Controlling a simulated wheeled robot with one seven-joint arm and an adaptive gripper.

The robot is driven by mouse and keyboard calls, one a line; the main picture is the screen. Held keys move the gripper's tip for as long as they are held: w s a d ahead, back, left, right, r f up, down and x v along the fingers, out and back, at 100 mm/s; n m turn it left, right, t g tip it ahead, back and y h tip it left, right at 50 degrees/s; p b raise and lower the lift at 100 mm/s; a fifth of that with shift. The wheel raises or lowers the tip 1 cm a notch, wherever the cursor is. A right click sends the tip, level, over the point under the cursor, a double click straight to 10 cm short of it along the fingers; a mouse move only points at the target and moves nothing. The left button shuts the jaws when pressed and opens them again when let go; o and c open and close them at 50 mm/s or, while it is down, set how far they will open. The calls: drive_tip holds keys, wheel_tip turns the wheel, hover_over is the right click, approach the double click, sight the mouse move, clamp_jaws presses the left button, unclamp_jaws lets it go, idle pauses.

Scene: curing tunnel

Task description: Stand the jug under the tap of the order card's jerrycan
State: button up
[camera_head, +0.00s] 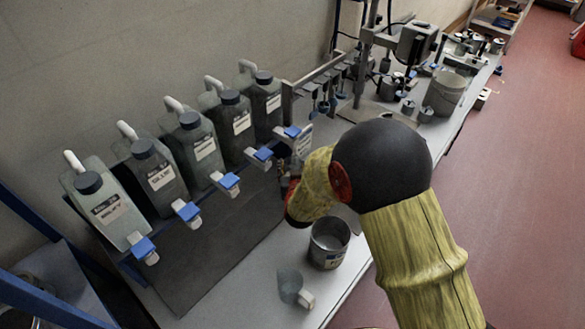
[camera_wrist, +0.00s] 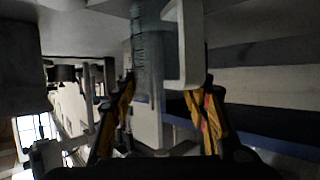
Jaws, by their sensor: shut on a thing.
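In the wrist view, a translucent grey-blue jug (camera_wrist: 147,60) with scale marks and a white handle (camera_wrist: 192,45) is between the two fingers of my gripper (camera_wrist: 163,100), which is shut on it. In the head view, my gripper (camera_head: 288,183) is partly hidden behind my arm, near the farthest tap. Several grey jerrycans (camera_head: 110,207) stand tilted in a row along the wall, with dark caps, white handles and labels mostly too small to read. Each has a blue-handled tap (camera_head: 143,247) at the front. I cannot identify the order card.
A metal tin (camera_head: 329,243) and a clear cup with a pale handle (camera_head: 290,286) stand on the bench below my arm. A dark mat (camera_head: 205,262) lies before the jerrycans. A stand with a machine (camera_head: 412,45) and several small pots fill the bench's far end.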

drive_tip(key=o, duration=0.7)
drive_tip(key=shift+f, duration=0.1)
drive_tip(key=o, duration=0.5)
drive_tip(key=shift+c, duration=0.2)
drive_tip(key=shift+r, duration=0.2)
